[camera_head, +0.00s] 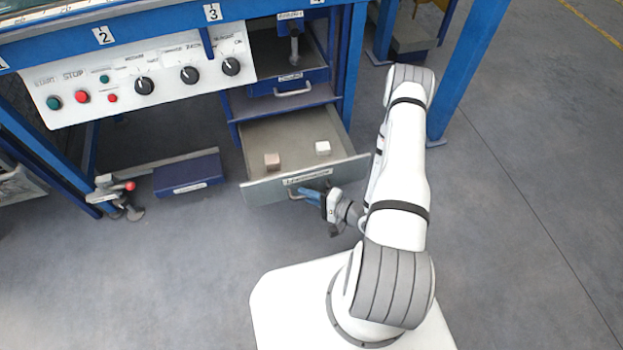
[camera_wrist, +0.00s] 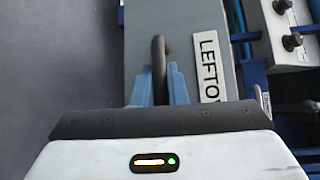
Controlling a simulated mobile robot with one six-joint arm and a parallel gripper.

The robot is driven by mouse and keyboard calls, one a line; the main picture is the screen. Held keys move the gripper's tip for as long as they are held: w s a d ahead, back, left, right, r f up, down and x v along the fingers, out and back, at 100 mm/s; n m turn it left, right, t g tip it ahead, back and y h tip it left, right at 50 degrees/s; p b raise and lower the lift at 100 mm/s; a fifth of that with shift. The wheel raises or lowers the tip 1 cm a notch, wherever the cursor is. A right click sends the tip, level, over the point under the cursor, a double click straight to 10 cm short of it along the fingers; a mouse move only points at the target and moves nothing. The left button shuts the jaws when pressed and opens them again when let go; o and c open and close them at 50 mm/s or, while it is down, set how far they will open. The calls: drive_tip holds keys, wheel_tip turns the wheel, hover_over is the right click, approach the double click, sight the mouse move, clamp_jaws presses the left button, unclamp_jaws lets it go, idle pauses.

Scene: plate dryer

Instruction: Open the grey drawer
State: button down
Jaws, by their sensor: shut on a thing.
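The grey drawer (camera_head: 257,190) stands pulled out of the blue frame, with its inside showing from above. Its front carries a white label, which shows in part in the wrist view (camera_wrist: 209,66). My gripper (camera_head: 309,195) is at the drawer's front, shut on the drawer handle (camera_head: 295,192). In the wrist view the dark handle (camera_wrist: 159,60) passes between the blue fingertips (camera_wrist: 160,85). A brown block (camera_head: 272,161) and a white block (camera_head: 322,148) lie inside the drawer, apart from each other.
Above is a blue drawer (camera_head: 290,87) with its own handle. A white control panel (camera_head: 140,82) with knobs and buttons is at upper left. A blue box-like part (camera_head: 187,175) and a red-tipped device (camera_head: 118,195) are to the left. Open floor lies in front.

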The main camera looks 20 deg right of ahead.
drive_tip(key=shift+s+a, duration=0.15)
drive_tip(key=shift+s, duration=1.45)
drive_tip(key=c, duration=1.5)
unclamp_jaws()
drive_tip(key=shift+w+d, duration=0.1)
drive_tip(key=shift+d, duration=0.1)
drive_tip(key=shift+o, duration=0.2)
